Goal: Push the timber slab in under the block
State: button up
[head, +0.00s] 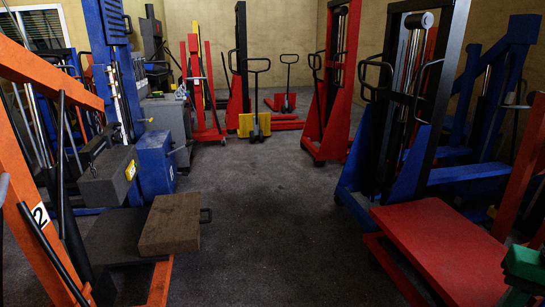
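A dark grey block (108,178) with a yellow label hangs above the platform, behind and left of the slab. A gap shows between the block and the platform. The slab is apart from the block in this view and not under it. My gripper is not in view.
An orange frame marked 2 (40,215) stands at the left edge. A blue lift (155,162) stands behind the platform. A red table (440,250) and a green object (525,262) are at the lower right. The middle floor (265,200) is clear.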

aim_at(173, 223)
jog(key=z, duration=0.2)
jog(key=i, duration=1.25)
jog(key=u, duration=0.35)
jog(key=i, duration=1.15)
jog(key=u, duration=0.9)
jog(key=i, duration=0.7)
jog(key=u, duration=0.35)
jog(key=k, duration=0.45)
jog(key=z, duration=0.85)
jog(key=i, duration=0.8)
jog(key=u, duration=0.4)
